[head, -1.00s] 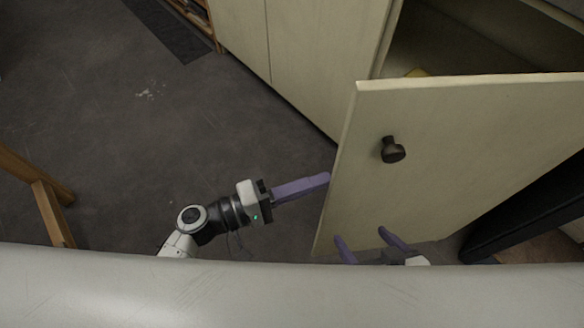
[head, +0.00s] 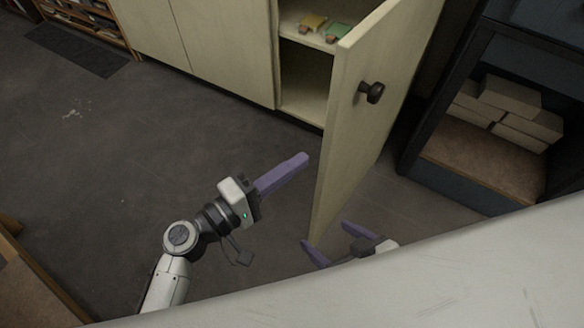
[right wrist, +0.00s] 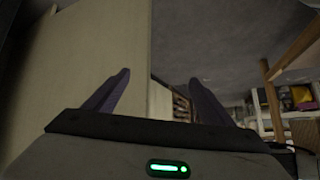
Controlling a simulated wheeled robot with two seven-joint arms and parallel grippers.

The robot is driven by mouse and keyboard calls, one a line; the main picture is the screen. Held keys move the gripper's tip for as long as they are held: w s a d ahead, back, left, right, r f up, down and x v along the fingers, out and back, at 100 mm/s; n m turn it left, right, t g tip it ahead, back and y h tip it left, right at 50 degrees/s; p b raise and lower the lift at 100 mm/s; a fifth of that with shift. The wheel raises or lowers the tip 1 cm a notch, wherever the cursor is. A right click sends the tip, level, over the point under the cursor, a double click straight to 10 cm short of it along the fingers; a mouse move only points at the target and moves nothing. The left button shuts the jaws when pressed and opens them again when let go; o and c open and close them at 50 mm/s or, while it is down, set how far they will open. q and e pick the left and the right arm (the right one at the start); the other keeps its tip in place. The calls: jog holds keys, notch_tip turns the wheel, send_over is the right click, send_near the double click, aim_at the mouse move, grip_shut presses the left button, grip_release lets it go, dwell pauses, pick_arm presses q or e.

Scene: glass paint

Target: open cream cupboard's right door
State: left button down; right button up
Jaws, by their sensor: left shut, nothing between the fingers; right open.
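The cream cupboard (head: 228,45) stands at the top of the head view. Its right door (head: 352,140) stands wide open, with a dark round knob (head: 372,92) on its outer face. My left gripper (head: 304,158) is shut and empty, just left of the door's free edge; I cannot tell if it touches. My right gripper (head: 328,236) is open near the door's low front corner, with nothing gripped. In the right wrist view the door panel (right wrist: 75,50) fills the left side, and its edge shows between the two fingers (right wrist: 160,78).
Inside the cupboard, a yellow item (head: 313,22) and a green item (head: 338,30) lie on a shelf. A dark shelf unit (head: 450,120) with pale boxes (head: 508,105) stands to the right. A wooden piece (head: 30,285) is at lower left. Floor (head: 120,130) left of the door is clear.

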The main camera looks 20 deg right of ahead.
jog(key=shift+w+a+r, duration=0.1)
jog(key=shift+w+r, duration=0.15)
jog(key=shift+w, duration=0.05)
